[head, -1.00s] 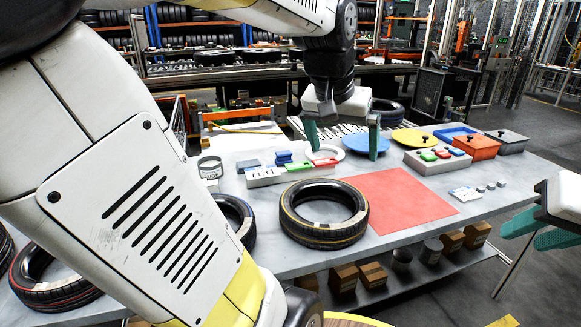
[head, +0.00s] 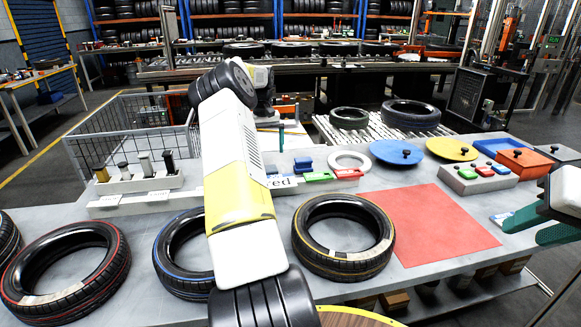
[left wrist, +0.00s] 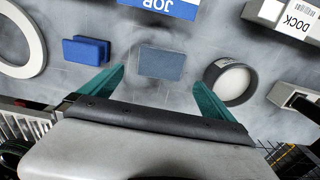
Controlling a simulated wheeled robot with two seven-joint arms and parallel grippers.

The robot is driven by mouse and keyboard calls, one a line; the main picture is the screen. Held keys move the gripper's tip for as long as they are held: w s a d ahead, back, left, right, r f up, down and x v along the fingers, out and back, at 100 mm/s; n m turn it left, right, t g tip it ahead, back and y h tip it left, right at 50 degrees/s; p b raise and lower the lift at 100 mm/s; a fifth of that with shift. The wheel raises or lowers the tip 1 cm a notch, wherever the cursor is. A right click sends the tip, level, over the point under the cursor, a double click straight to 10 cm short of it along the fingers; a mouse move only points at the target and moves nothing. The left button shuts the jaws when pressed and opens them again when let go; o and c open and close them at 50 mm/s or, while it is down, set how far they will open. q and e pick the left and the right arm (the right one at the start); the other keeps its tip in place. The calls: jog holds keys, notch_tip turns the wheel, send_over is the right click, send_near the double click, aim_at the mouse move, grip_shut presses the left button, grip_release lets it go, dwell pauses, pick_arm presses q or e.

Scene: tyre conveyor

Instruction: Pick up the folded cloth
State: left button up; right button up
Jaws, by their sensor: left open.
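The folded cloth (left wrist: 161,64) is a small flat grey-blue rectangle lying on the grey table in the left wrist view. In the head view my left arm hides it. My left gripper (left wrist: 158,76) is open and empty, its two green fingers apart on either side of the cloth in the picture, not visibly touching it. In the head view only one of its fingers (head: 281,136) shows past the arm. My right gripper (head: 521,232) is at the right edge, empty, with its green fingers apart.
A blue block (left wrist: 86,50) and a white ring (left wrist: 22,38) lie to one side of the cloth, a round dark-rimmed container (left wrist: 230,81) to the other. The red mat (head: 428,222) is bare.

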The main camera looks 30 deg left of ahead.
pick_arm(q)
jog(key=f, duration=0.8)
jog(key=shift+a, duration=0.2)
jog(key=c, duration=1.1)
notch_tip(320, 180, up, 10)
